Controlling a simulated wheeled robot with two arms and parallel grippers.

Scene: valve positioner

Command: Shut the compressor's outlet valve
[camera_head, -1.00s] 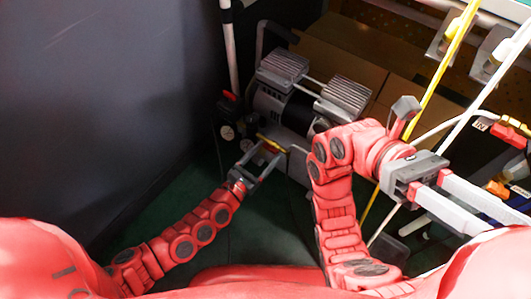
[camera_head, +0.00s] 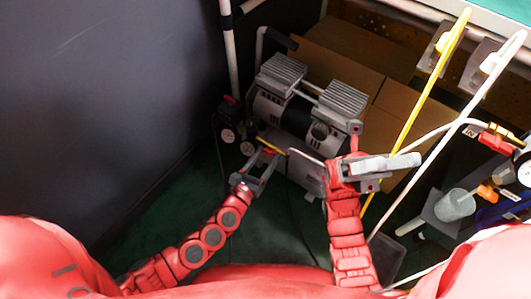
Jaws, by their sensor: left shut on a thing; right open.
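The compressor (camera_head: 300,110), grey with ribbed cylinder heads, stands on the floor in the middle of the head view. Pressure gauges (camera_head: 227,135) sit at its left side. A small yellow lever (camera_head: 268,144), seemingly the outlet valve's handle, shows low at its front left. My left gripper (camera_head: 264,158) reaches up from the lower left and is shut on this lever; the jaws hide part of it. My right gripper (camera_head: 395,164) is open and empty, to the right of the compressor, with its fingers pointing right and seen nearly edge-on.
Cardboard boxes (camera_head: 335,52) stand behind the compressor. A grey cylinder (camera_head: 455,205) and fittings are at far right. A dark wall (camera_head: 95,100) is on the left.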

